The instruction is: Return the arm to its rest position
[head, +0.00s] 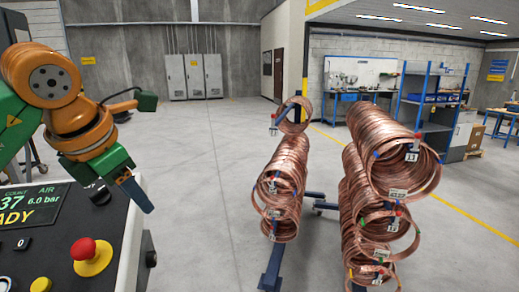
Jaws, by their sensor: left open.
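My left gripper (118,196) is at the lower left, on the orange and green arm that comes in from the left. It is open, with its fingers pointing down and nothing visible between them. In the picture it overlaps the right edge of a control console. Copper tube coils hang well to its right in two rows, a left row (283,185) and a right row (385,140). A single coil (294,116) sits higher, above the left row. Several coils carry small white tags. My right gripper is not in view.
The console (125,225) has a red stop button (84,250) on a yellow base and a lit display (30,208). The coils hang from a blue stand (272,268) on the floor. Open floor (200,190) lies between console and coils. Blue shelves (430,105) stand at the back right.

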